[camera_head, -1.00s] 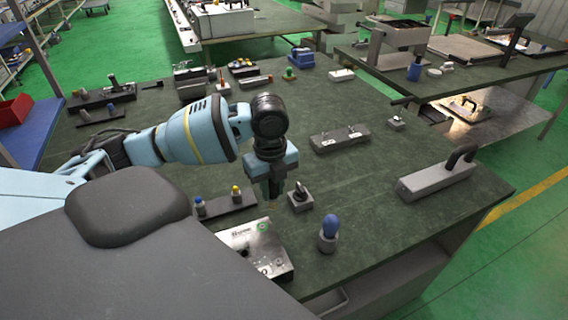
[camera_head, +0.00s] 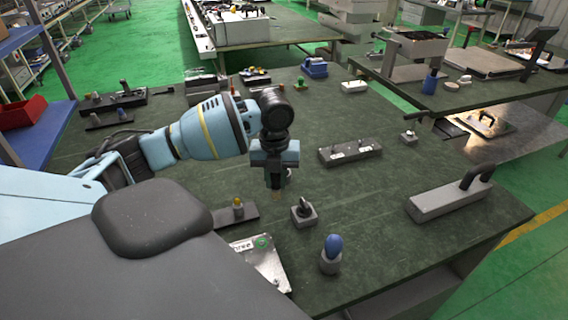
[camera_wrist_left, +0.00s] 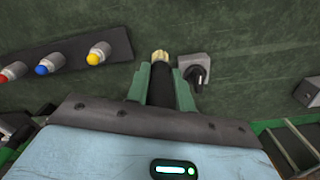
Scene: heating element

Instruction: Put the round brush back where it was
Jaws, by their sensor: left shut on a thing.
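My left gripper (camera_head: 275,188) hangs pointing down over the dark green table. In the left wrist view its fingers (camera_wrist_left: 161,82) are closed on the round brush, a dark cylinder with a pale yellow tip (camera_wrist_left: 161,57). The brush is mostly hidden by the gripper in the head view. A small grey block with a dark upright knob (camera_head: 304,213) stands just right of the gripper, apart from it; it also shows in the left wrist view (camera_wrist_left: 196,68). My right gripper is not in view.
A dark strip (camera_wrist_left: 119,41) holds red, blue and yellow-tipped pieces to the left. A silver plate (camera_head: 262,265) and a blue-topped piece (camera_head: 331,252) stand near the front. A long grey block with a handle (camera_head: 448,201) lies right.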

